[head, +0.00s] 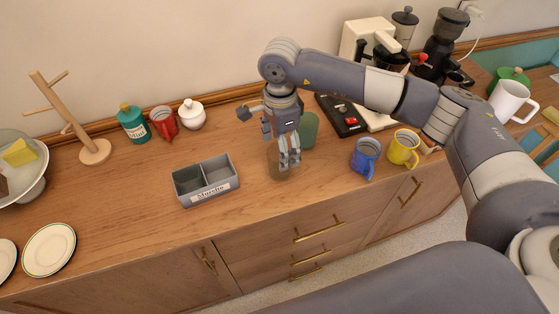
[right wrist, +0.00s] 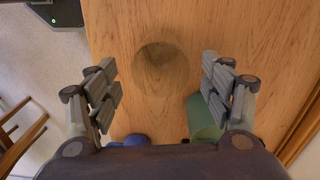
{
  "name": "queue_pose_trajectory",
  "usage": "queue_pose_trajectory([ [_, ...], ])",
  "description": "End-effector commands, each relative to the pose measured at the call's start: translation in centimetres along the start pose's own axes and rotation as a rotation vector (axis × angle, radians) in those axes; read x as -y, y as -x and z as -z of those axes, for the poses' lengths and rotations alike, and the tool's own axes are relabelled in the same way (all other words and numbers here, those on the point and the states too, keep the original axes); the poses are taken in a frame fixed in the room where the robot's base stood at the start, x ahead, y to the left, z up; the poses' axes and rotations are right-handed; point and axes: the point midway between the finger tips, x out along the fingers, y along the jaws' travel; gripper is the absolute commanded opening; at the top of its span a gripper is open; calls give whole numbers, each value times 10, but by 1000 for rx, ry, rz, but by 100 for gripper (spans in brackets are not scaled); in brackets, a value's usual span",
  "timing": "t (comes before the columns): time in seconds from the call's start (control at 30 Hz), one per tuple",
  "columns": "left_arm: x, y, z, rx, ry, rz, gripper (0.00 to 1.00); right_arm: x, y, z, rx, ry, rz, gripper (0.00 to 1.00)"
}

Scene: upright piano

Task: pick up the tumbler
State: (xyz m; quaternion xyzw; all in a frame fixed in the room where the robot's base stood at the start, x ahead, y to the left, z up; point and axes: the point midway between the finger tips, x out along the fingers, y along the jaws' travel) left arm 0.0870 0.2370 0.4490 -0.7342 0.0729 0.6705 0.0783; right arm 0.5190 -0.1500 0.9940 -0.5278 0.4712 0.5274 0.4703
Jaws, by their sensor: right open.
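The tumbler (head: 272,161) looks clear, with the wood showing through it, and stands on the counter near its front edge. In the right wrist view the tumbler (right wrist: 162,70) shows as a faint round outline ahead of the gap between my fingers. My right gripper (head: 289,163) points down over it, and its fingers partly hide it in the head view. In the right wrist view the gripper (right wrist: 161,88) is open, with nothing visibly held between its fingers. I cannot tell whether the fingers touch the tumbler. My left gripper is not in view.
A green cup (head: 309,131) stands close behind my right gripper. A grey divided box (head: 207,184) is to the left. A blue mug (head: 366,158) and a yellow mug (head: 404,149) stand to the right. The counter left of the box is mostly clear.

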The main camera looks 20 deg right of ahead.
Motion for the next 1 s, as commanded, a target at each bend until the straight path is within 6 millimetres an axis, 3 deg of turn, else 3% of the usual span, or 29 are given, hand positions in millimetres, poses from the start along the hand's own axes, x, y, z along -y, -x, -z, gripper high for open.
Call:
queue_pose_trajectory([
  [0.03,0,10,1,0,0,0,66,-1,-3,-2,0,0,-5,74],
  [0.2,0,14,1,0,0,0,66,0,-24,-2,1,-1,-1,74],
  [0.47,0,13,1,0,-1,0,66,0,-28,-2,1,0,1,74],
  [0.77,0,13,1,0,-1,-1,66,1,-28,-2,1,0,1,8],
  [1.0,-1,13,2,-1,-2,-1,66,1,-27,-2,2,0,2,7],
])
